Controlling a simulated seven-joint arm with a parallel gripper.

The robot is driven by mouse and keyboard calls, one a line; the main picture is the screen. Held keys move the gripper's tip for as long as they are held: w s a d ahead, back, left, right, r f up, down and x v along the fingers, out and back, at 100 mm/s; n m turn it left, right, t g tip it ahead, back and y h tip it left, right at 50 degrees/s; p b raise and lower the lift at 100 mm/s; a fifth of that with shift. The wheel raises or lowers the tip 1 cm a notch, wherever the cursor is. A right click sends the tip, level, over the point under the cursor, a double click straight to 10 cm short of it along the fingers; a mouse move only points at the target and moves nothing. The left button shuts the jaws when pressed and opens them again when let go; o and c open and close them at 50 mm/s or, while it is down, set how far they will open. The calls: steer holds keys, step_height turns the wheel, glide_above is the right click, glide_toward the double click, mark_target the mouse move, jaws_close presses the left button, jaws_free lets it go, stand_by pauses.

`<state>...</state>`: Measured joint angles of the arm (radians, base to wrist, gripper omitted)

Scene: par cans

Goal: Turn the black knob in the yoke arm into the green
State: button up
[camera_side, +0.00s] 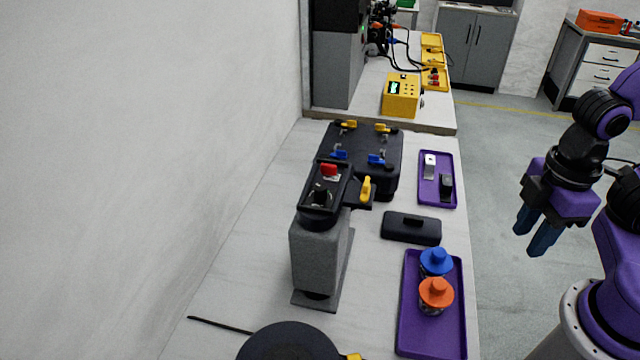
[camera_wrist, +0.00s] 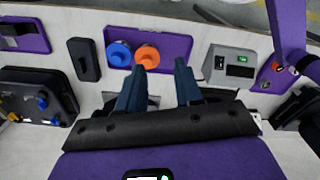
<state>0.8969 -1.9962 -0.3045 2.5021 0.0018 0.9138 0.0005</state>
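The yoke arm (camera_side: 341,187) is a black piece on top of a grey block-shaped stand (camera_side: 318,258), left of the middle in the side view. A black knob (camera_side: 320,196) sits in its near end, with a red part behind it and a yellow handle (camera_side: 366,189) at its right. I cannot clearly make out the green zone or where the knob points. My gripper (camera_side: 534,232) hangs at the right, well apart from the yoke. Its two blue fingers also show in the wrist view (camera_wrist: 158,82); they are open with nothing between them. The knob cannot be made out in the wrist view.
A purple tray (camera_side: 431,343) holds blue and orange capped containers at the front right. A black case (camera_side: 411,228), another purple tray (camera_side: 437,203) and a black box with clips (camera_side: 376,145) lie behind. A round black object (camera_side: 288,343) is at the front edge of the picture.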

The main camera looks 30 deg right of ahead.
steer(key=shift+o, duration=1.1)
steer(key=shift+a, duration=0.1)
step_height(320, 180, up, 18)
steer(key=r+n, duration=0.1)
steer(key=n, duration=0.6)
glide_above(320, 186)
steer(key=shift+g, duration=0.3)
step_height(320, 186, down, 18)
steer(key=shift+r, duration=0.1)
jaws_close()
